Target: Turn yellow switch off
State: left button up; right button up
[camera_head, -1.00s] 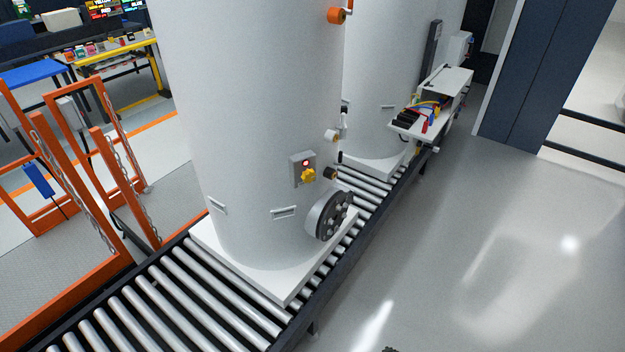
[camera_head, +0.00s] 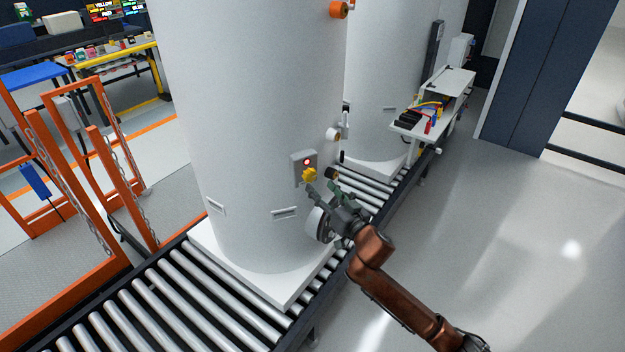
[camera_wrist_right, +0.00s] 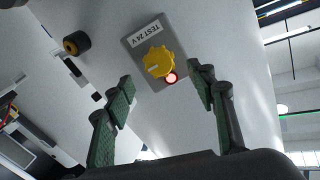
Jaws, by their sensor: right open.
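The yellow rotary switch (camera_head: 309,174) sits on a grey box (camera_head: 298,164) on the side of the front white tank (camera_head: 255,120). A red light (camera_head: 307,161) glows beside it. In the right wrist view the yellow switch (camera_wrist_right: 159,62) is between and beyond my open fingers, on a box labelled "TEST 24 V" (camera_wrist_right: 146,33); the red light (camera_wrist_right: 171,77) is lit. My right gripper (camera_head: 322,190) is just below and right of the switch, and it also shows in the wrist view (camera_wrist_right: 158,85). It is open and empty, apart from the switch. My left gripper is not in view.
The tank stands on a white base on a roller conveyor (camera_head: 200,290). A round flange (camera_head: 318,222) is partly hidden behind my right arm. A dark-tipped pipe stub (camera_wrist_right: 77,43) sticks out near the switch box. Orange frames (camera_head: 75,190) stand left; open floor lies right.

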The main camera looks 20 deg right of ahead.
aim_at(312, 177)
jog(key=x, duration=0.6)
jog(key=shift+w+f, duration=0.1)
jog(key=shift+w, duration=0.25)
jog(key=shift+c, duration=0.4)
jog(key=c, duration=1.1)
